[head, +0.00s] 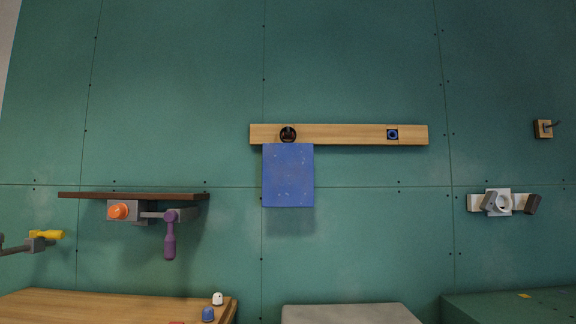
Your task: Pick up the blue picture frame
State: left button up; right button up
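The blue picture frame (288,176) appears as a flat blue, lightly speckled upright rectangle against the green wall. Its top edge lies at the lower edge of a horizontal wooden rail (345,134), directly below a dark round fitting (288,134) on that rail. Whether it hangs from that fitting cannot be told. A shadow shows below the frame. Neither of my grippers is in the head view, and nothing is seen touching the frame.
A dark shelf (135,196) with an orange knob (118,212) and purple handle (169,238) juts out at left. A yellow-handled fitting (46,235) is farther left. A wooden table (100,306), grey surface (348,314) and green surface (510,306) line the bottom.

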aim_at(288, 180)
jog(key=u, duration=2.15)
jog(key=i, duration=1.1)
jog(key=z, duration=3.4)
